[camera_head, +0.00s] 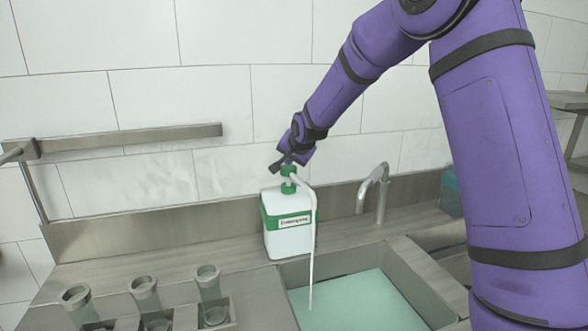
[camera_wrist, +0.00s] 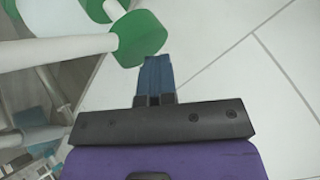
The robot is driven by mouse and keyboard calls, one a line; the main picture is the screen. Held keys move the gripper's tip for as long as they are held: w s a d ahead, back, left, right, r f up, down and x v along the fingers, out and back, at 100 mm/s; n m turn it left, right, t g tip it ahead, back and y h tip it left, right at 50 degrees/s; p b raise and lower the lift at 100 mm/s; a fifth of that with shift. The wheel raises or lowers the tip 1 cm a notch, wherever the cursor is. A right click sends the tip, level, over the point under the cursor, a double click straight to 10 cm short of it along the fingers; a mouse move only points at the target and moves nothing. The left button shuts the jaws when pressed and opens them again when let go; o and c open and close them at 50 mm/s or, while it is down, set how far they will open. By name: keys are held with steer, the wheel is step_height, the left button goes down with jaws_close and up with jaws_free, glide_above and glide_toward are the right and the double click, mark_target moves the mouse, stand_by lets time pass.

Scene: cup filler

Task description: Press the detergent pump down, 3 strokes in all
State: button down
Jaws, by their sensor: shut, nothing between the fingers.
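The detergent dispenser (camera_head: 289,222) is a white container with green trim and a label, standing upright behind the sink. Its green pump head (camera_head: 288,170) is on top, and a long white spout tube or stream (camera_head: 312,250) runs from it down to the basin. In the wrist view the green pump head (camera_wrist: 140,38) and white spout (camera_wrist: 55,50) are close up. My gripper (camera_head: 276,167) is at the pump's top, its shut, empty dark blue fingers (camera_wrist: 154,62) right by the green head. I cannot tell whether they touch it.
The sink basin (camera_head: 360,303) holds pale green liquid, with a metal tap (camera_head: 376,190) at its back. Several cups, one of them here (camera_head: 145,291), stand at the front left. A metal rail (camera_head: 130,138) runs along the tiled wall. A teal container (camera_head: 451,194) stands right of the tap.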

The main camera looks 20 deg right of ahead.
steer(key=shift+r, duration=3.4)
